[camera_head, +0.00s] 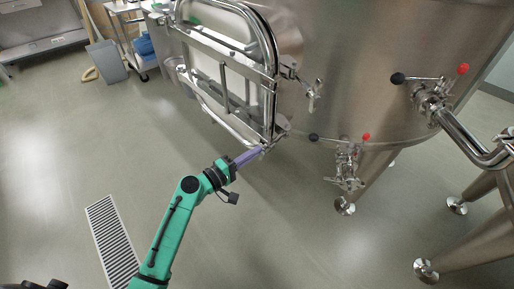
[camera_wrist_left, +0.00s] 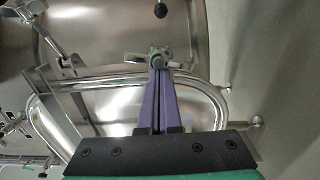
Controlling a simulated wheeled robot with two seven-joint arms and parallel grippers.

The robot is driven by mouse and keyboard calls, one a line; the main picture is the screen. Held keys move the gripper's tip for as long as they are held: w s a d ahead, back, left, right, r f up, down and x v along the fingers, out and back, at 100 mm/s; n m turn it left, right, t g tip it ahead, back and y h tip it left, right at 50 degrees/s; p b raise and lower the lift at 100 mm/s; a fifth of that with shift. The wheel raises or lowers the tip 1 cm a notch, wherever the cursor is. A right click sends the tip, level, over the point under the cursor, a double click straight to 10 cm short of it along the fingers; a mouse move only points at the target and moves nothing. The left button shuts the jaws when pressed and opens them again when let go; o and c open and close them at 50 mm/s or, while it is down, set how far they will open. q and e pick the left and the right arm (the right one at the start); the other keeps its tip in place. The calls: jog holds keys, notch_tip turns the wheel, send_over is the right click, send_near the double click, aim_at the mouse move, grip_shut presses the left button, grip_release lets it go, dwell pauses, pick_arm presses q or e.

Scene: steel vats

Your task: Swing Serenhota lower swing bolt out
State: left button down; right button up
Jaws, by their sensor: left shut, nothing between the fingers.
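A large steel vat (camera_head: 345,45) has a framed manway door (camera_head: 225,75) at its left side. My left gripper (camera_head: 262,149) reaches the door's lower right corner, its purple fingers together. In the left wrist view, the fingertips (camera_wrist_left: 158,72) are shut, right at the winged end of the lower swing bolt (camera_wrist_left: 155,53). They seem to touch or nearly touch it; the head view hides most of this bolt behind the gripper. A second, upper swing bolt (camera_head: 314,93) sticks out at the door's right edge; another bolt also shows in the left wrist view (camera_wrist_left: 55,42). No name label is readable.
A valve (camera_head: 346,165) with black and red knobs hangs under the vat. A bigger valve and pipe (camera_head: 435,100) stand to the right, with vat legs (camera_head: 345,205). A floor drain (camera_head: 113,243) lies at left. A cart (camera_head: 130,40) stands behind.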

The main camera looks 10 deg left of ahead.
pick_arm(q)
jog(key=s+d+p, duration=0.1)
jog(key=d+p, duration=0.1)
jog(key=d, duration=0.9)
jog(key=shift+s+d+p, duration=0.3)
jog(key=shift+p, duration=0.1)
dwell(1.2)
jog(key=shift+a, duration=0.1)
jog(key=b+v, duration=0.2)
jog(key=v, duration=0.8)
jog(key=shift+a, duration=0.2)
dwell(0.5)
